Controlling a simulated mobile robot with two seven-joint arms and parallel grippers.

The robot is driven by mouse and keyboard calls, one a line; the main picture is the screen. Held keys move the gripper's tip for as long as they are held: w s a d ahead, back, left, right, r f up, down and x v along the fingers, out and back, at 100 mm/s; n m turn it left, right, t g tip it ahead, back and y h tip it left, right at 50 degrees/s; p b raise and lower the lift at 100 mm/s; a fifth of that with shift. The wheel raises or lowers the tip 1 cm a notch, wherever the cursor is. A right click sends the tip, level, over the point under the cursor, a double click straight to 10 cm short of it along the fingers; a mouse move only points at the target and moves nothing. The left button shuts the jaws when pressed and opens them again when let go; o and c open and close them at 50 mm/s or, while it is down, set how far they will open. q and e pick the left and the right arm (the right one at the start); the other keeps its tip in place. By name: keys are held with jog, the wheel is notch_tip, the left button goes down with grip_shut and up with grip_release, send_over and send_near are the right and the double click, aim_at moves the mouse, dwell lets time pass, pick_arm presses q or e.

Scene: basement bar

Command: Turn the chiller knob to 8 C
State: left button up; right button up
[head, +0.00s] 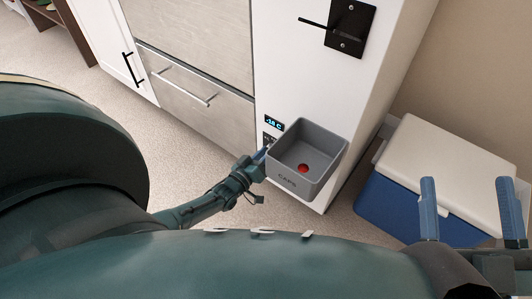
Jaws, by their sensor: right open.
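The chiller is the white cabinet front with a small dark display (274,123) that shows blue digits, seemingly "-18 C", too small to be sure. Just below it is a small dark panel (269,138). The knob cannot be made out clearly; my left gripper and the grey box may hide it. My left gripper (264,155) is at the panel's lower edge, beside the grey box, and its fingers are too small and covered to tell whether they hold anything. My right gripper (470,205) is open and empty at the right, its two blue fingers wide apart in front of the cooler.
A grey open box (318,148) marked "CAPS" is on the chiller front, with a red cap (303,168) inside. A black plate with a lever (350,28) is above. A blue cooler with a white lid (450,155) stands at right. Carpet at left is clear.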

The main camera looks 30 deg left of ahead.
pick_arm(q)
jog(key=o, duration=1)
jog(key=shift+c, duration=0.2)
jog(key=s+a+p, duration=0.1)
jog(key=s+p, duration=0.3)
jog(key=s, duration=0.9)
pick_arm(e)
jog(key=shift+s+f+m+g+h, duration=0.25)
jog(key=shift+f+m+g+h, duration=0.1)
jog(key=shift+f+h, duration=0.2)
jog(key=shift+s+f+m+g+h, duration=0.25)
jog(key=shift+f+g+h, duration=0.15)
jog(key=shift+f, duration=0.25)
pick_arm(q)
jog(key=shift+s, duration=0.1)
